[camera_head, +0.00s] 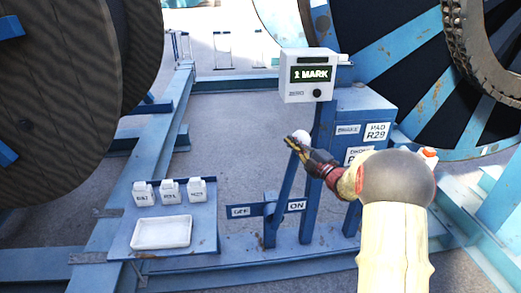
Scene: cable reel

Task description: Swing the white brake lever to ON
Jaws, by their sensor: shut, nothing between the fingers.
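The brake lever is a blue bar (286,180) with a white knob (301,136) at its top. It leans to the right, and its lower end is between the OFF plate (241,211) and the ON plate (297,206). My gripper (291,143) is shut and empty, reaching in from the right. Its fingertips appear in front of the lever just below the knob and partly cover it. I cannot tell whether they touch the lever.
A display box (309,75) reading "2 MARK" stands on a blue post close behind my gripper. A blue cabinet (357,105) is to its right. At left, a blue shelf holds several white tags (169,192) and a white tray (161,232). Large reels (75,80) flank the scene.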

